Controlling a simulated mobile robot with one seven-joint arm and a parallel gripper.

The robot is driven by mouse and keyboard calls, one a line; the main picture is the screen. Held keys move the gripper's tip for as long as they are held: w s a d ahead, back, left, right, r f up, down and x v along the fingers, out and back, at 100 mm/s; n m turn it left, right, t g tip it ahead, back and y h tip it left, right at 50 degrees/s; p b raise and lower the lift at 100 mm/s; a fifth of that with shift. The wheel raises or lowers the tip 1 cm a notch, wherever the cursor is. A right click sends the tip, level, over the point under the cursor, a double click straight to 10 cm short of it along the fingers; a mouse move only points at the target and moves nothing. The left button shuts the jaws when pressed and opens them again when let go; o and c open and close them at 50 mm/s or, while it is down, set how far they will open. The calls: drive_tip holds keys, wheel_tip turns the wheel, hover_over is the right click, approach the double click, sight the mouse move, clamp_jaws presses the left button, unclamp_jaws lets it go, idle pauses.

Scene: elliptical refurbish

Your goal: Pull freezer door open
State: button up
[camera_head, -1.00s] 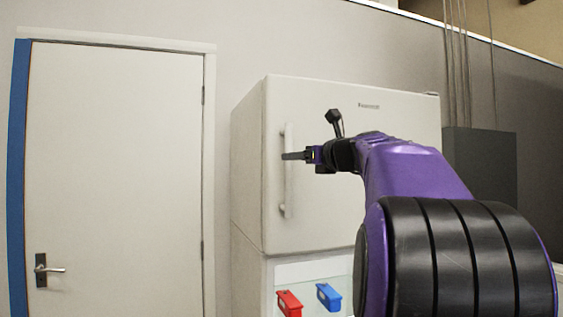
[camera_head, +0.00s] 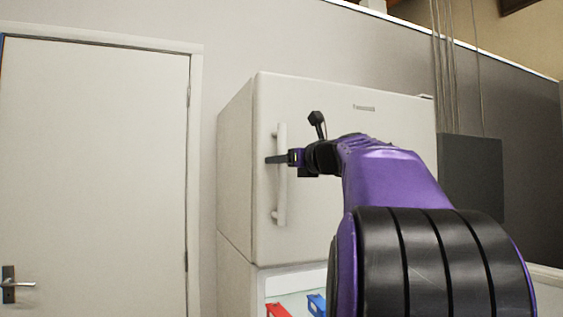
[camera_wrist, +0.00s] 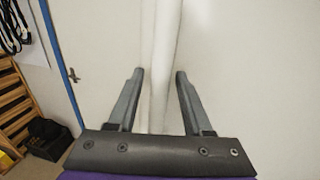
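The white freezer door (camera_head: 330,205) is the upper door of a tall white fridge and looks shut. Its vertical white handle (camera_head: 280,195) is near the door's left edge. My gripper (camera_head: 272,160) is at the upper half of the handle, its dark fingers level and reaching just past the bar. In the wrist view the two grey fingers of my gripper (camera_wrist: 160,74) are apart, one on each side of the handle (camera_wrist: 162,45). Gaps show between the bar and both fingers, and the fingers are not closed on it.
A closed white room door (camera_head: 95,170) stands left of the fridge. A dark grey box (camera_head: 472,180) is on the wall at right. Wooden slats (camera_wrist: 15,105) show in the wrist view.

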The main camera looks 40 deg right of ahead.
clamp_jaws()
idle(1.2)
